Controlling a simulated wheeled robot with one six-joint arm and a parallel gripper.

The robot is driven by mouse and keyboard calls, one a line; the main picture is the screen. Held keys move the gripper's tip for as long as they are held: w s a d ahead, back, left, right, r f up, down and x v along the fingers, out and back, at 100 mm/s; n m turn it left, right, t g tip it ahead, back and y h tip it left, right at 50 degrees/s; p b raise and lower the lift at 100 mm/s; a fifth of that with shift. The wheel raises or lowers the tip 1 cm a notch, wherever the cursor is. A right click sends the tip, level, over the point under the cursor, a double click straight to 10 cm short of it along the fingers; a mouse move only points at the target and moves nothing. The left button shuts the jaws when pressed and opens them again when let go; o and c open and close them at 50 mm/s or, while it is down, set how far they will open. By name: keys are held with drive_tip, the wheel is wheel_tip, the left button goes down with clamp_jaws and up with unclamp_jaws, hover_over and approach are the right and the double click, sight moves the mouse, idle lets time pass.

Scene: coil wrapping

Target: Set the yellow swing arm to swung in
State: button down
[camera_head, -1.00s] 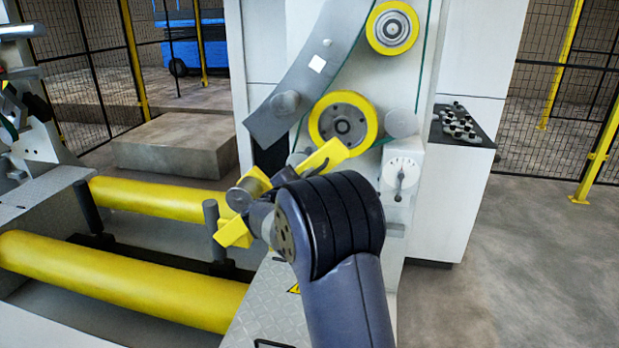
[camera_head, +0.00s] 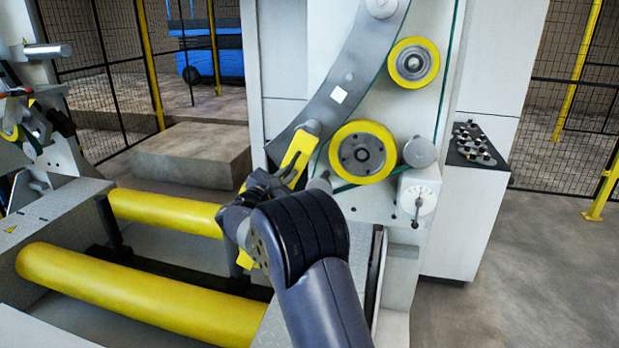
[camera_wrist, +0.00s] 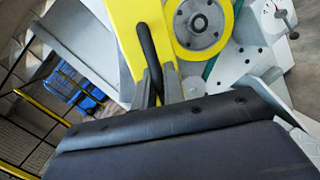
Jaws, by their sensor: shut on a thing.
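The yellow swing arm (camera_head: 299,152) stands steeply tilted in front of the white machine, its upper end near the grey curved plate and left of the big yellow roller. Its lower part is largely hidden by my wrist. My gripper (camera_head: 262,184) is at the swing arm's middle. In the wrist view the yellow swing arm (camera_wrist: 125,32) runs up at the top centre, with a black bar handle (camera_wrist: 147,45) on it. My gripper (camera_wrist: 157,82) is shut on this handle, one finger on each side.
The big yellow roller (camera_head: 362,152) and a smaller yellow roller (camera_head: 414,63) sit on the machine face, with a white dial (camera_head: 419,196) below right. Long yellow rollers (camera_head: 130,292) lie at the left. Open floor (camera_head: 530,270) is at the right.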

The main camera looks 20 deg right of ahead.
drive_tip(key=w+a+r+n+t+p, duration=0.1)
drive_tip(key=w+a+r+n+p, duration=0.3)
drive_tip(key=w+a+p, duration=0.3)
drive_tip(key=a, duration=0.4)
drive_tip(key=shift+w+a+n, duration=0.2)
drive_tip(key=shift+w+n, duration=0.1)
drive_tip(key=shift+a+r, duration=0.1)
drive_tip(key=c, duration=2)
unclamp_jaws()
drive_tip(key=shift+o, duration=0.9)
drive_tip(key=shift+w+a, duration=0.1)
drive_tip(key=shift+w, duration=0.05)
